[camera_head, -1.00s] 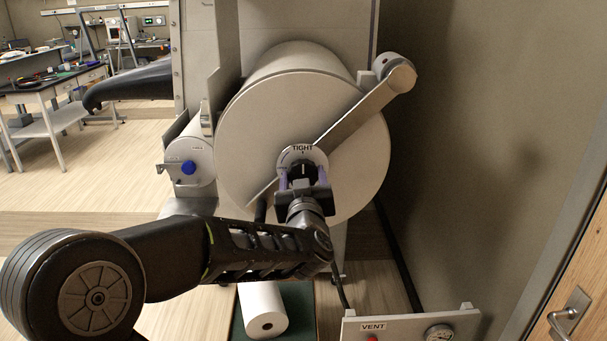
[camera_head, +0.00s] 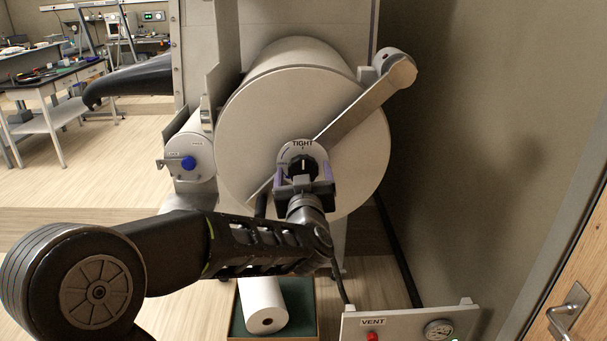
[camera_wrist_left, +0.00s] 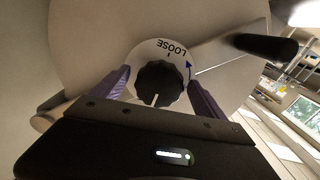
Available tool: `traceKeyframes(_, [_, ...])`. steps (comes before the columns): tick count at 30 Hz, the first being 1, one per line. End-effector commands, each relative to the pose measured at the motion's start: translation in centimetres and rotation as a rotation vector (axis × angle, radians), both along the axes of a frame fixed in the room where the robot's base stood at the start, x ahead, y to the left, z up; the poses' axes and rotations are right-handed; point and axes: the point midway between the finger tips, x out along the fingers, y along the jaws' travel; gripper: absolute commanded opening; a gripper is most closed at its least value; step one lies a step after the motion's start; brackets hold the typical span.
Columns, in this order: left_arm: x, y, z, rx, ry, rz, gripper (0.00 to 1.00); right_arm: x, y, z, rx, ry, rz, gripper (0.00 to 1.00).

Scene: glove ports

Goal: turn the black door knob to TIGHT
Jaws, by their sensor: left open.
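The black door knob (camera_head: 302,165) sits at the centre of a large round pale door (camera_head: 250,130). Its white line points up at the word TIGHT on the white dial plate (camera_head: 302,146). In the left wrist view the knob (camera_wrist_left: 160,84) has its white line at the bottom, away from the word LOOSE (camera_wrist_left: 173,48); the gripper body hides the dial's lower part there. My left gripper (camera_head: 304,174) is open, with one purple finger on each side of the knob and visible gaps between. My right gripper is out of view.
A flat bar handle (camera_head: 365,105) crosses the door up to a hinge at upper right. A small cylinder port with a blue button (camera_head: 188,162) is at left. Below are a white roll (camera_head: 262,305) on a green tray and a VENT panel (camera_head: 410,325). A wall stands close at right.

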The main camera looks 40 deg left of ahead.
Motion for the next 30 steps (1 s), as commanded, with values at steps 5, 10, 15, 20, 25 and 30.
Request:
traceKeyframes(5, [-0.8, -0.7, 0.0, 0.0, -0.002, -0.002, 0.83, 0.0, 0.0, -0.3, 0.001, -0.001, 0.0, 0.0])
traceKeyframes(10, [-2.9, -2.3, -0.1, 0.001, -0.003, -0.003, 0.83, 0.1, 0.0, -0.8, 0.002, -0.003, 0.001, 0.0])
traceKeyframes(15, [-5.1, -3.9, 0.0, 0.001, -0.002, -0.002, 0.83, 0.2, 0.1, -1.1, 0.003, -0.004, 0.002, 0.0])
traceKeyframes(20, [-6.1, -4.7, 0.0, 0.0, 0.0, -0.001, 0.83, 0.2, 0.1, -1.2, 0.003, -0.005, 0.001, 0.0])
traceKeyframes(25, [-6.2, -4.8, -0.1, -0.001, 0.001, 0.0, 0.83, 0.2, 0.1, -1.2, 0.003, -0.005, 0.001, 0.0])
traceKeyframes(30, [-6.2, -4.7, -0.1, -0.001, 0.001, 0.0, 0.83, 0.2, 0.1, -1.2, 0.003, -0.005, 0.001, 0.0])
